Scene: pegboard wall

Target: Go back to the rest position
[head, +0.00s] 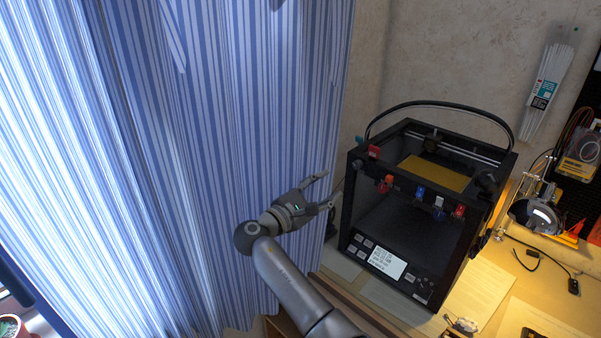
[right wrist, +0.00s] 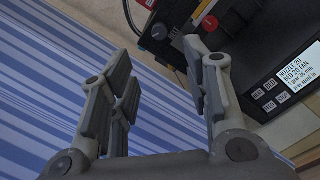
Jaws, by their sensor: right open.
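My right gripper (head: 327,190) is open and empty in the head view, in front of the striped curtain and just left of the black 3D printer. Its two fingers point right, toward the printer's left side, and are spread apart. In the right wrist view the gripper (right wrist: 165,85) shows its fingers apart with nothing between them; the curtain and a bit of the printer lie behind. My left gripper is in neither view.
The black 3D printer (head: 408,215) stands on the wooden bench (head: 560,255), with red, orange and blue clips along its top edges. Papers and a small cable lie on the bench. The blue striped curtain (head: 220,120) fills the left side.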

